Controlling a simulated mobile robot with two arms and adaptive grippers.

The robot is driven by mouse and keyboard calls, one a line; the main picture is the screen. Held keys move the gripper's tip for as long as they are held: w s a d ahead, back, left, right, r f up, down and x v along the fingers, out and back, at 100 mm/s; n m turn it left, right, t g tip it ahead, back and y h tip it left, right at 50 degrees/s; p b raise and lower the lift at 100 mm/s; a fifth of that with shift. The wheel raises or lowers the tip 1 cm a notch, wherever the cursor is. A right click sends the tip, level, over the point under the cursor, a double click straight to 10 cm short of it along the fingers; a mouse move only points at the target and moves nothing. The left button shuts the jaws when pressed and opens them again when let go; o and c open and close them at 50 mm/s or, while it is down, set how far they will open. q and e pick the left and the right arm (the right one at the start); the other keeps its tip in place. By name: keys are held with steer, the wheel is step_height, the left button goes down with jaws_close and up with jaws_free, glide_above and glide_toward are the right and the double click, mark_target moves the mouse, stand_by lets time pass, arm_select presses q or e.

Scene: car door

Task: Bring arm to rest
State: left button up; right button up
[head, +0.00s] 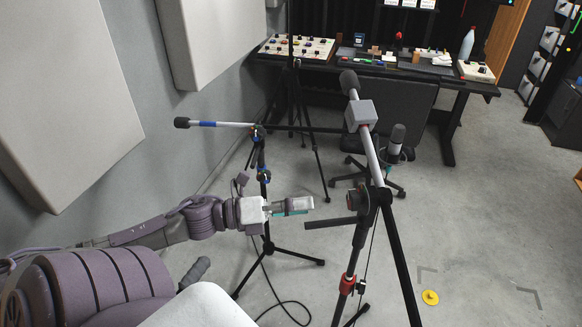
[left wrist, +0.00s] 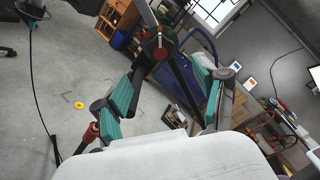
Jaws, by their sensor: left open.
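My left arm reaches in from the left of the head view, with its left gripper (head: 300,206) pointing right at about mid-height. The gripper is empty. In the left wrist view its two teal-padded fingers stand wide apart, with the open gap (left wrist: 168,85) between them. The gripper is just left of a tripod microphone stand (head: 402,255) and in front of a second stand with a blue-banded boom (head: 213,124). I cannot tell exactly how far the gripper is from the stands. My right gripper does not show.
A black desk (head: 462,87) with mixers and a bottle stands at the back, with a chair (head: 376,172) before it. Acoustic panels (head: 65,100) line the left wall. A yellow disc (head: 430,297) lies on the floor. Cables trail below the stands. Floor at the right is mostly clear.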

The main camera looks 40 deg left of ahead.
arm_select(q)
steer(key=shift+v, duration=1.1)
steer(key=shift+f, duration=0.1)
steer(key=a+f+n+t+y, duration=0.2)
steer(key=a+f+n+y, duration=0.8)
steer(key=f, duration=0.7)
steer(key=s+a+f+n+g+y, duration=0.1)
steer(key=s+a+f+n+g, duration=0.1)
steer(key=f+n, duration=0.4)
steer(key=s+a+f+n+g+y, duration=0.1)
steer(key=s+f+n, duration=0.2)
steer(key=f, duration=0.6)
steer(key=s+d+f+n+g, duration=0.35)
steer(key=s+f, duration=0.25)
steer(key=f, duration=0.2)
steer(key=s+d+f+n+g, duration=0.2)
steer(key=s+d+f, duration=0.3)
steer(key=f, duration=0.3)
steer(key=s+d+f+n+g, duration=0.3)
steer(key=s+d+f, duration=0.1)
steer(key=s+f, duration=0.25)
steer(key=s+d+f+n+g, duration=0.3)
steer(key=s+d+f, duration=0.2)
steer(key=s+d, duration=0.4)
steer(key=shift+d+f+h, duration=0.3)
steer(key=shift+d+f, duration=0.05)
steer(key=shift+d, duration=0.05)
